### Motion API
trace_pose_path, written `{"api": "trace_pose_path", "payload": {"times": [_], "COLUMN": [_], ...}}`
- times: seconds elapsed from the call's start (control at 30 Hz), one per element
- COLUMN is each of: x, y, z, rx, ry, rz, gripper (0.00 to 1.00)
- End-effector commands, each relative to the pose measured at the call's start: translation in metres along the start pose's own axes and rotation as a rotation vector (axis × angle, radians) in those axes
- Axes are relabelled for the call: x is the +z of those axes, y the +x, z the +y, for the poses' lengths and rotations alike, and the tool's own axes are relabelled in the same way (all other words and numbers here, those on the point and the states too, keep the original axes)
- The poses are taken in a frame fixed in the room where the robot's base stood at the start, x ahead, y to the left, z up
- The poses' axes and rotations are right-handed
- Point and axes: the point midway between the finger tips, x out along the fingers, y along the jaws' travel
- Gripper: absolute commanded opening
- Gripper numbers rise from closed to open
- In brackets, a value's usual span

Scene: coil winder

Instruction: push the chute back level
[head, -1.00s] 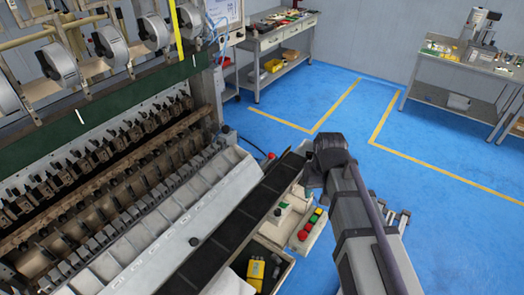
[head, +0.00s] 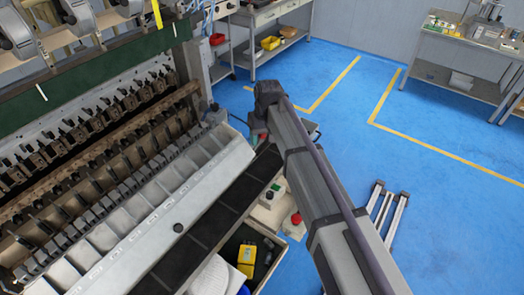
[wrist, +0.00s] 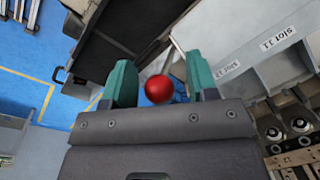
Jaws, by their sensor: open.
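The long pale grey sloping chute (head: 150,222) runs along the front of the machine in the head view. Its side with slot labels shows at the right of the wrist view (wrist: 238,45). I cannot tell its exact tilt. A red ball knob (wrist: 159,90) shows between the teal fingers of my gripper (wrist: 159,68) in the wrist view. I cannot tell whether the fingers touch it. The gripper is open. In the head view my gripper (head: 258,136) points down at the chute's far end, and the arm hides part of that end.
A dark trough (head: 222,208) lies along the chute's front side. A bin with a yellow device (head: 246,260) stands near it. A bench (head: 270,25) and a table (head: 460,45) stand at the back. The blue floor (head: 440,115) to the right is mostly clear.

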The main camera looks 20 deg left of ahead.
Motion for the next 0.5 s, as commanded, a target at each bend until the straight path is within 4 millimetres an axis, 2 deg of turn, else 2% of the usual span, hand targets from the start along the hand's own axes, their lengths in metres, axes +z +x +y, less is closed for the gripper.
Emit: {"api": "trace_pose_path", "payload": {"times": [0.03,0.3,0.5], "x": [0.0,0.0001,0.0001], "y": [0.0117,0.0094,0.0094], "z": [0.0006,-0.0002,-0.0001], "rx": [0.0,0.0,0.0], "ry": [0.0,0.0,0.0], "rz": [0.0,0.0,0.0], "gripper": [0.53,0.53,0.35]}}
